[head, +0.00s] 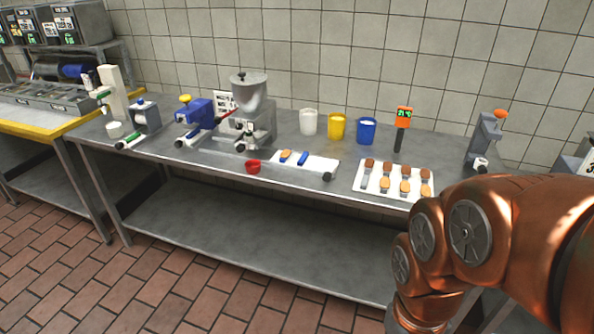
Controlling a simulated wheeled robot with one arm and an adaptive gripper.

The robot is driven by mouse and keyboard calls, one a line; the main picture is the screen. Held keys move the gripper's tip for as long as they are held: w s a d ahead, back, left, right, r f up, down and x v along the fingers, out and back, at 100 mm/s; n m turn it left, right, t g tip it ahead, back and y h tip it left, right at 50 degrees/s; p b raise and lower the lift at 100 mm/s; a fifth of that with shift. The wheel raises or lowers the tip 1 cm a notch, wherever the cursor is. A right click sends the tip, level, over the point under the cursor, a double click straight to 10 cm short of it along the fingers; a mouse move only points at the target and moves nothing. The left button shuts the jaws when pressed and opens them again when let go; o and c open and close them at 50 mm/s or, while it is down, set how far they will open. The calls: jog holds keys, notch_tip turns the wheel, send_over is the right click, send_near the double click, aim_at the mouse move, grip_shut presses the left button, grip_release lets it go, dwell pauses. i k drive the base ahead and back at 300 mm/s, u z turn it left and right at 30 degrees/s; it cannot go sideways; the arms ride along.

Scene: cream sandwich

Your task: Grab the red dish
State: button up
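The red dish (253,167) is a small round cup near the front edge of the steel table (215,158). It stands below the metal hopper machine, just left of a white board. My copper-coloured arm fills the lower right of the head view, well to the right of the dish. My gripper is not visible; the end of the arm runs out of the bottom of the picture.
A metal hopper machine (262,125) stands behind the dish. A white board (313,164) and a white tray (372,188) with several cookie-like pieces lie to its right. White (309,122), yellow (337,128) and blue (366,131) cups stand behind. The brick floor in front is clear.

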aim_at(254, 166)
jog(key=z, duration=0.75)
jog(key=k, duration=1)
jog(key=z, duration=0.5)
jog(key=i, duration=1.2)
jog(key=u, duration=1.15)
jog(key=i, duration=1.05)
jog(key=u, duration=1.45)
jog(key=i, duration=0.35)
jog(key=u, duration=0.4)
